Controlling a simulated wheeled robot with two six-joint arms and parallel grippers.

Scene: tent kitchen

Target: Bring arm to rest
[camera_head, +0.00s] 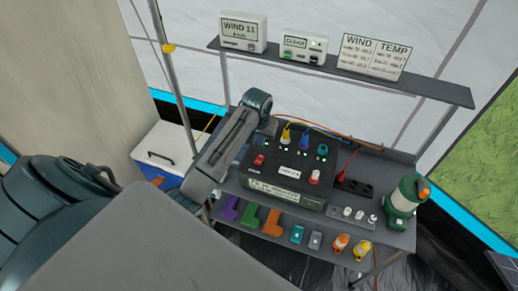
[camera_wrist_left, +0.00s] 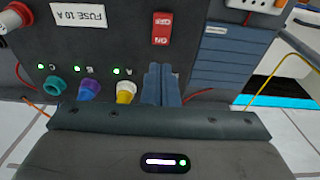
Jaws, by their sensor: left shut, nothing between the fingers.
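My left arm reaches in from the left in the camera_head view, with its wrist above the back left of a black power box (camera_head: 290,172). My left gripper (camera_wrist_left: 161,84) shows in the left wrist view with its two fingers together and nothing between them. The fingertips point at the box face near a red switch (camera_wrist_left: 162,28). A yellow plug (camera_wrist_left: 126,92), a purple-blue plug (camera_wrist_left: 88,89) and a teal plug (camera_wrist_left: 55,85) sit in the box beside the fingers, each by a green light. My right gripper is not in view.
A shelf (camera_head: 425,88) with display units runs above the table. A green lantern (camera_head: 404,205) stands at the table's right. Coloured L-shaped blocks (camera_head: 250,216) and small parts line the front. A white cooler (camera_head: 168,146) stands on the left.

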